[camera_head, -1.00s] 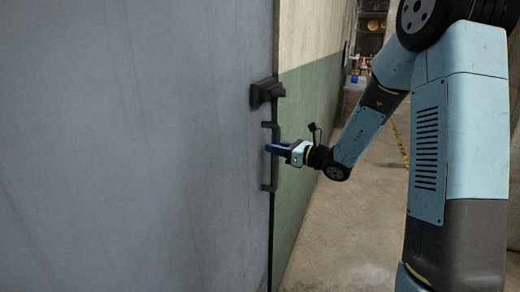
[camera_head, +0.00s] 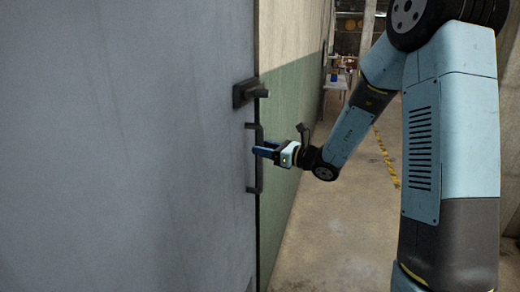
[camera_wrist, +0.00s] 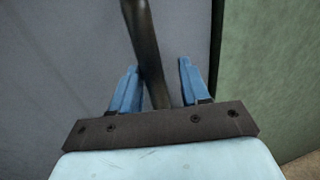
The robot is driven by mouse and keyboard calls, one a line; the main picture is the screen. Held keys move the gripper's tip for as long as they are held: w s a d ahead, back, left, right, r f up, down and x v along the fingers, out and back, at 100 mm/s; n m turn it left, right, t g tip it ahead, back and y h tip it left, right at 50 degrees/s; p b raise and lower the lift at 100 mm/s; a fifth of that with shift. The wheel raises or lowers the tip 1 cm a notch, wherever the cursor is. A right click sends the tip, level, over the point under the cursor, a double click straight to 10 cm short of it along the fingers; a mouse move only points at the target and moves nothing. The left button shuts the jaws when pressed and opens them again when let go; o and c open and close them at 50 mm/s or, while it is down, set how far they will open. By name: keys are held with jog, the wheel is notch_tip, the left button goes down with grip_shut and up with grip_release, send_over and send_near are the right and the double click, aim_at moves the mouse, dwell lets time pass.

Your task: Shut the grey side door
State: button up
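The grey side door (camera_head: 120,150) fills the left of the head view, its free edge close beside the green and beige wall with a thin dark line between. Its dark vertical pull handle (camera_head: 252,180) is near that edge. My gripper (camera_head: 260,150) is at the handle's middle. In the wrist view, my gripper (camera_wrist: 160,78) has its blue fingers apart, with the handle bar (camera_wrist: 143,35) running between them. The bar looks close to the left finger, with a gap to the right one. Whether the door is fully flush is hard to tell.
A dark latch block (camera_head: 248,93) sits on the door above the handle. The green and beige wall (camera_head: 290,110) runs back to the right of the door. Bare concrete floor (camera_head: 335,235) lies right of it, with yellow marking tape (camera_head: 385,158) and cluttered shelves far behind.

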jog(key=v, duration=1.4)
jog(key=shift+a+f, duration=0.1)
jog(key=s+a+r+n+g+h, duration=0.2)
jog(key=s+n+g+h, duration=0.15)
jog(key=s+n, duration=0.4)
jog(key=s+a+r+n+g+h, duration=0.1)
jog(key=s+a+n+g+h, duration=0.15)
jog(key=s+n+g, duration=0.5)
jog(key=s+d+r+n+t+h, duration=0.3)
jog(key=s+d+n+h, duration=0.1)
jog(key=s+d, duration=0.2)
jog(key=s+d+r+n+t+h, duration=0.2)
jog(key=s+d+n+t+h, duration=0.2)
jog(key=s+d+n+h, duration=0.1)
jog(key=shift+s+d+r, duration=0.4)
jog(key=shift+d, duration=0.05)
